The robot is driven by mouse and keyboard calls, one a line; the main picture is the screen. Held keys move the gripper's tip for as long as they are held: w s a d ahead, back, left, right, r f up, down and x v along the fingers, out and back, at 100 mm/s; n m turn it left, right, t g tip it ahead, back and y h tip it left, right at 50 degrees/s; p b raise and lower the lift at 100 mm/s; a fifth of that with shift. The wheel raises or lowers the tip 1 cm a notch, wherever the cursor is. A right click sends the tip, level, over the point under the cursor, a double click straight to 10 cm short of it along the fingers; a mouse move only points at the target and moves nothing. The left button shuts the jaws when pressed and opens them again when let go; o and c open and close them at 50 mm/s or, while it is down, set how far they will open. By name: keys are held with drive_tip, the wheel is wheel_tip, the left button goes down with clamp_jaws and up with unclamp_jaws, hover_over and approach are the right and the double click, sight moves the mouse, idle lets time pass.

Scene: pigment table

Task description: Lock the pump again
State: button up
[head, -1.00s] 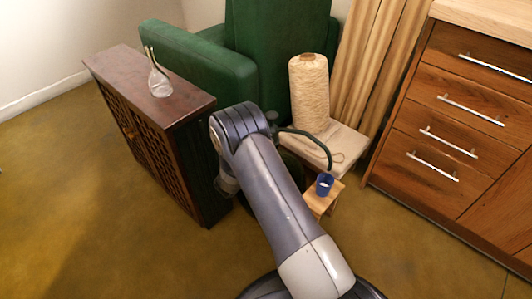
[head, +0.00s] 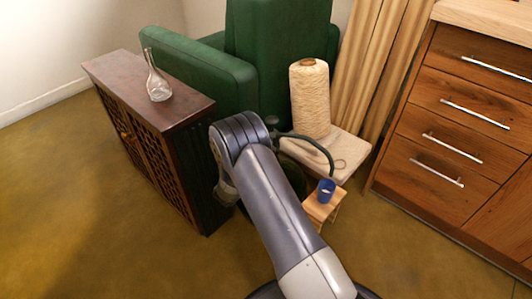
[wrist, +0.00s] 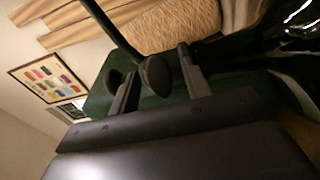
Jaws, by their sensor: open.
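The pump is mostly hidden behind my arm in the head view. A dark knob (head: 272,121) and a dark green curved spout or hose (head: 318,146) show, the latter arching right toward a blue cup (head: 326,191). In the wrist view my gripper (wrist: 158,65) is open. A dark rounded knob (wrist: 155,76) shows between its fingers, and another dark rounded piece (wrist: 114,80) lies by the left finger. I cannot tell whether the fingers touch either. A dark rod (wrist: 108,28) rises behind them. The pump's lock state cannot be told.
The blue cup stands on a small wooden stool (head: 318,207). A cream yarn cone (head: 309,100) stands on a pale low surface (head: 346,151). A dark cabinet (head: 190,106) with a glass flask (head: 157,85) is left. A green armchair (head: 205,67) is behind; wooden drawers (head: 458,115) are right.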

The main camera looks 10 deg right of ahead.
drive_tip(key=p+v, duration=0.2)
drive_tip(key=v, duration=0.8)
drive_tip(key=shift+s+a+p, duration=0.2)
drive_tip(key=shift+a+p, duration=0.1)
drive_tip(key=shift+p, duration=0.1)
drive_tip(key=b+x, duration=0.2)
drive_tip(key=x, duration=0.8)
drive_tip(key=shift+w+d+m, duration=0.25)
drive_tip(key=shift+d+m, duration=0.05)
drive_tip(key=shift+f, duration=0.1)
